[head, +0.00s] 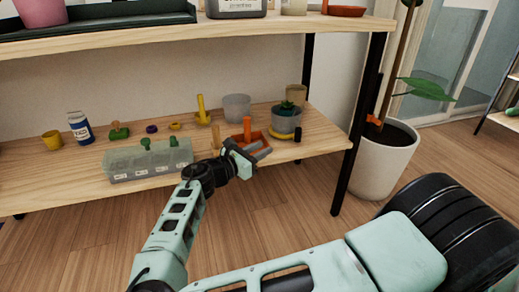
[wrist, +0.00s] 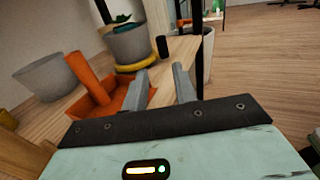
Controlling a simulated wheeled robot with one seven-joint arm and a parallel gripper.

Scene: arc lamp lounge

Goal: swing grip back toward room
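My gripper (head: 262,151) is at the front edge of the lower wooden shelf, just in front of an orange tray (head: 240,139). In the wrist view my gripper (wrist: 160,80) has its two grey fingers apart, with nothing held between them. The orange tray (wrist: 100,113) lies close to the left finger, with an orange cylinder (wrist: 90,76) leaning at it; I cannot tell whether finger and tray touch. The fingers point along the shelf, toward its post and the floor beyond.
A grey pot with a succulent (head: 286,121) stands behind my gripper, on a yellow saucer (wrist: 137,64). A clear box (head: 148,163) and several small items sit to the left. A black shelf post (head: 357,130) and a white planter (head: 383,160) stand right. Wooden floor (head: 270,215) is open in front.

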